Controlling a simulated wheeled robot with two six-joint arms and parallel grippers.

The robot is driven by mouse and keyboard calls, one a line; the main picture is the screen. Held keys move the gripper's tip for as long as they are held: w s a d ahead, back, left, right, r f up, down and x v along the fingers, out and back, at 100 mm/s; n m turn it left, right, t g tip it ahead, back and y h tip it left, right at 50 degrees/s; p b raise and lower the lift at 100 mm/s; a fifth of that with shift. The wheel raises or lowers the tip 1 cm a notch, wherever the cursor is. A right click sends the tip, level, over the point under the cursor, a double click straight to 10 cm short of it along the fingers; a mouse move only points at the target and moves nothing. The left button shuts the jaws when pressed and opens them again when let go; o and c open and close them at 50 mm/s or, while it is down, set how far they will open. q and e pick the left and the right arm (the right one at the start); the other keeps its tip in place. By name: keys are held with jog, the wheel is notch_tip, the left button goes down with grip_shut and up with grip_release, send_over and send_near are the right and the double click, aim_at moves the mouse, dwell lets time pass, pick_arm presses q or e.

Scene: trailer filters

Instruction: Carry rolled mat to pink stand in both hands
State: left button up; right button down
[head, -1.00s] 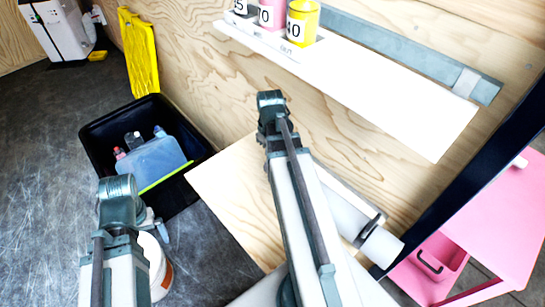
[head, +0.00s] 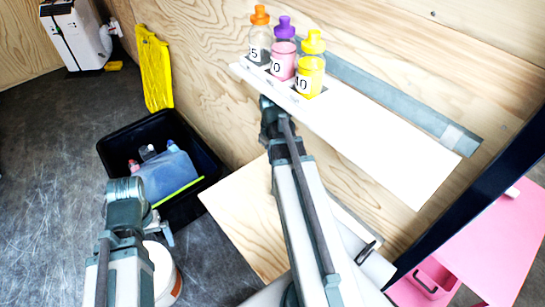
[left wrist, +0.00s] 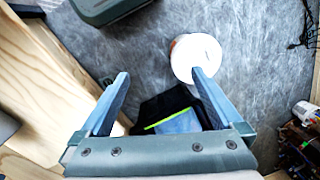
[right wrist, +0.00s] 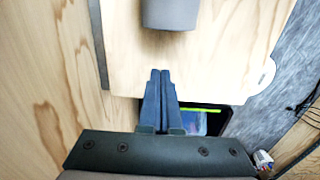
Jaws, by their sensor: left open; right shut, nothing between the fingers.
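A pale roll with a dark strap, which looks like the rolled mat (head: 377,268), lies at the wall beside my right arm in the head view; the arm hides part of it. The pink stand (head: 497,232) is at the right edge, partly behind a dark post. My left gripper (left wrist: 160,73) is open and empty above the floor, with a white bucket (left wrist: 193,56) beyond its fingertips. My right gripper (right wrist: 160,72) is shut and empty over a light wood board (right wrist: 215,55). A grey cylinder (right wrist: 168,14) is cut off at the top of that view; I cannot tell whether it is the roll.
A white shelf (head: 390,155) on the wall holds several bottles, including a yellow one (head: 311,75). A black crate (head: 115,150) with containers stands on the floor. A yellow folded item (head: 153,70) leans on the wall. A pink bin (head: 430,280) sits under the stand.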

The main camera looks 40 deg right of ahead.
pick_arm(q)
jog(key=shift+c, duration=0.9)
pick_arm(e)
jog(key=c, duration=1.4)
grip_release()
pick_arm(q)
jog(key=c, duration=0.6)
pick_arm(e)
jog(key=o, duration=0.6)
jog(key=shift+n, duration=0.4)
jog(key=a, duration=0.7)
jog(key=shift+w, duration=0.3)
pick_arm(q)
jog(key=shift+s, duration=0.1)
pick_arm(e)
jog(key=s+a, duration=0.2)
jog(key=a, duration=0.6)
jog(key=s+a+n+h, duration=0.1)
jog(key=s+a, duration=0.1)
jog(key=a, duration=0.6)
jog(key=s+a+n, duration=0.1)
jog(key=s+a, duration=0.1)
jog(key=a, duration=0.6)
jog(key=shift+s+a, duration=0.15)
jog(key=shift+s, duration=0.25)
